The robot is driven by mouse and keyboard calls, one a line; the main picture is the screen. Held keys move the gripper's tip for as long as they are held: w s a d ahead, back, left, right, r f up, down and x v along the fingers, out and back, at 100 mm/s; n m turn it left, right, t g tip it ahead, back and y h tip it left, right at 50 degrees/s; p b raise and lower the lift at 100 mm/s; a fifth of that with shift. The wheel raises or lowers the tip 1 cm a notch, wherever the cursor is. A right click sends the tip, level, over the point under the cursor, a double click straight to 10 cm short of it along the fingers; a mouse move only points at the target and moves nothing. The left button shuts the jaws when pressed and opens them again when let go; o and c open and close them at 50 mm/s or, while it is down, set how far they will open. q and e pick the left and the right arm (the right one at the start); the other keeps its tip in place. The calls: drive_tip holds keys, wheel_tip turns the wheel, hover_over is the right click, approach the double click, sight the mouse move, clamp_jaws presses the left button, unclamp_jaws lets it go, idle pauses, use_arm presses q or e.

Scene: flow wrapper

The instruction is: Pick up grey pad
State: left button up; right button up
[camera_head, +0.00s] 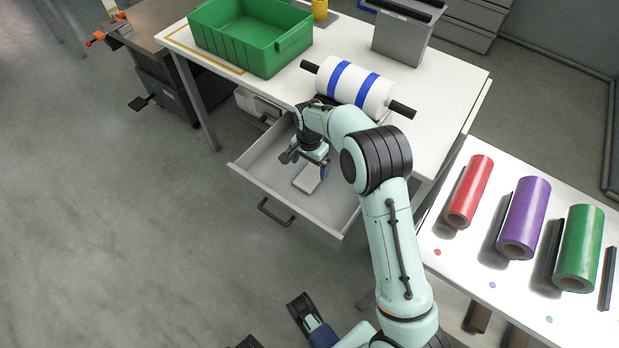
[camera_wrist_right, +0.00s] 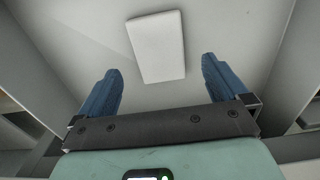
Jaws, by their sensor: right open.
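The grey pad (camera_head: 308,179) is a pale, flat rectangular block lying on the floor of the open drawer (camera_head: 248,166). In the right wrist view the pad (camera_wrist_right: 156,47) lies ahead of the fingertips, roughly between their lines. My right gripper (camera_head: 306,166) is over the drawer, just left of and above the pad. Its two blue fingers (camera_wrist_right: 158,84) are spread apart with nothing between them. My left gripper (camera_head: 300,304) seems to show only in part at the bottom of the head view; its finger state is unclear.
The drawer's walls surround the pad, and its front has a dark handle (camera_head: 275,212). Above stands a white table with a green bin (camera_head: 250,40), a white roll with blue bands (camera_head: 354,86) and a grey box (camera_head: 402,38). Coloured rolls (camera_head: 523,215) lie on the right table.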

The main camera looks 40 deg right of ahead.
sight(310, 177)
wheel_tip(310, 177, down, 5)
drive_tip(key=shift+f+b, duration=0.1)
drive_tip(key=shift+b, duration=0.55)
use_arm(q)
drive_tip(key=shift+w+a+f+t, duration=0.15)
drive_tip(key=shift+w+a+f, duration=0.1)
drive_tip(key=shift+w+f, duration=0.2)
drive_tip(key=shift+w+a+f+t, duration=0.2)
drive_tip(key=shift+w+f, duration=0.1)
drive_tip(key=shift+w, duration=0.2)
use_arm(e)
drive_tip(key=c, duration=1)
drive_tip(key=shift+c, duration=0.2)
